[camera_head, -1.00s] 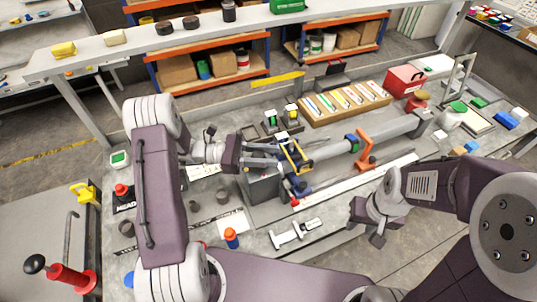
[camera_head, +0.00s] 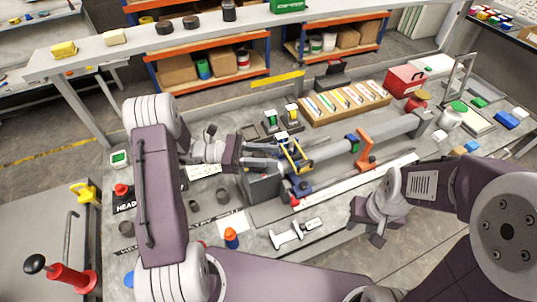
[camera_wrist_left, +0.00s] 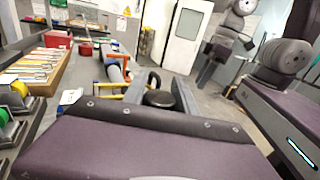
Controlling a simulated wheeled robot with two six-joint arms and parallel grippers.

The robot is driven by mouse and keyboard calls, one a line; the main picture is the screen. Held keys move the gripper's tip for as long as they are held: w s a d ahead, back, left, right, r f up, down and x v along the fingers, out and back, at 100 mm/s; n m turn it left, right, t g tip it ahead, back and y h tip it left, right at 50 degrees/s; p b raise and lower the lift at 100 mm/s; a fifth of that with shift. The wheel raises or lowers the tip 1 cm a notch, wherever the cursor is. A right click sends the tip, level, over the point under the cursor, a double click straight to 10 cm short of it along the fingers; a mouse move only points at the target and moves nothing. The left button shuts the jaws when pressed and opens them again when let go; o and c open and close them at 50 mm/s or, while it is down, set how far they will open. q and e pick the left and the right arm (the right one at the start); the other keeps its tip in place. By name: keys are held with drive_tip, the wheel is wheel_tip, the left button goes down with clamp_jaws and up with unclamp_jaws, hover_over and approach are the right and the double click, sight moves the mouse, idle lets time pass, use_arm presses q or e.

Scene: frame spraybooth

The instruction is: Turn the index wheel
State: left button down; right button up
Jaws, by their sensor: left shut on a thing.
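My left gripper (camera_head: 283,153) reaches in from the left to the near-left end of a long grey tube (camera_head: 338,149) on the bench. It is shut on a yellow-edged part at that end, which I take to be the index wheel (camera_head: 298,159); the fingers hide much of it. In the left wrist view, the two grey fingers (camera_wrist_left: 160,90) point away, with a black rounded part between them and yellow bars (camera_wrist_left: 112,85) beside them. My right gripper (camera_head: 375,225) hangs at the bench's front edge, away from the tube; its opening is unclear.
An orange bracket (camera_head: 366,150) stands by the tube. A tray of markers (camera_head: 343,101) and a red toolbox (camera_head: 406,80) lie behind. A white caliper-like tool (camera_head: 294,234) and an orange-capped bottle (camera_head: 231,238) lie in front.

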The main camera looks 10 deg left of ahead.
use_arm(q)
drive_tip(key=c, duration=1)
unclamp_jaws()
drive_tip(key=a, duration=0.2)
drive_tip(key=a+b, duration=0.1)
drive_tip(key=a, duration=0.2)
drive_tip(key=s+a+b, duration=0.1)
drive_tip(key=a, duration=0.2)
drive_tip(key=shift+a, duration=0.2)
drive_tip(key=shift+s+a, duration=0.1)
drive_tip(key=shift+a, duration=0.15)
